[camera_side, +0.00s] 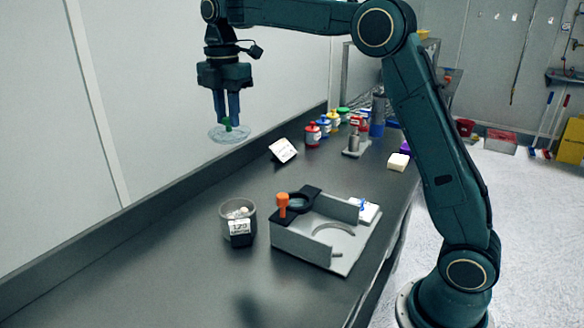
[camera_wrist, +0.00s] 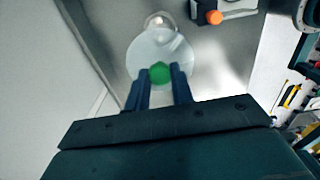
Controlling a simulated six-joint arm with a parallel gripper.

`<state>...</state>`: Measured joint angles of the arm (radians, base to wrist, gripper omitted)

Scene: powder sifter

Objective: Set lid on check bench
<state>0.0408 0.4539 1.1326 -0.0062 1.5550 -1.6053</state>
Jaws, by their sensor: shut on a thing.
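The lid (camera_side: 220,136) is a clear, round, flat disc with a green knob. My gripper (camera_side: 228,118) points down and is shut on the green knob, holding the lid in the air above the dark bench (camera_side: 150,250), near the wall. In the wrist view, the knob (camera_wrist: 160,73) sits between the two blue fingers of my gripper (camera_wrist: 159,85), with the lid (camera_wrist: 142,52) spreading out beyond it. No check bench label is readable, so I cannot tell which surface bears that name.
A white card (camera_side: 283,150) and several coloured bottles (camera_side: 313,134) stand farther back. The front left bench is clear.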

